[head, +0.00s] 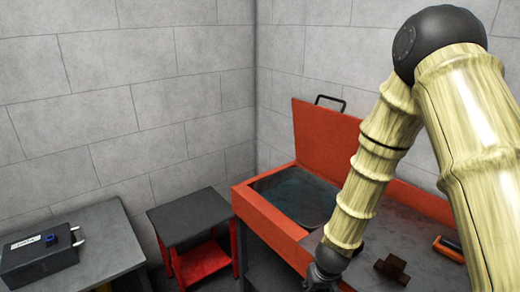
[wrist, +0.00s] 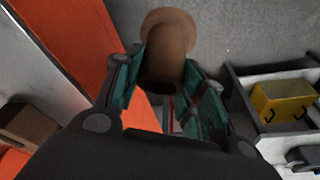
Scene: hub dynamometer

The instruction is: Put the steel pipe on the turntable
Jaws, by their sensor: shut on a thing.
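My gripper (wrist: 168,90) has its teal-padded fingers shut on a brown, round piece with a wider flanged end (wrist: 168,35), which looks like the steel pipe. The flange points away from the palm, above the fingertips in the wrist view. In the head view my gripper (head: 325,278) is at the bottom edge, by the front of the red-orange bench, and the held piece is hidden there. I cannot make out a turntable for certain in either view.
The red-orange bench (head: 268,222) has a raised lid (head: 325,130) and a dark basin (head: 295,195). A brown fitting (head: 393,268) and an orange-and-black tool (head: 448,248) lie on its right part. A dark-topped red cart (head: 190,217) and a grey table (head: 105,235) with a box (head: 38,262) stand left.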

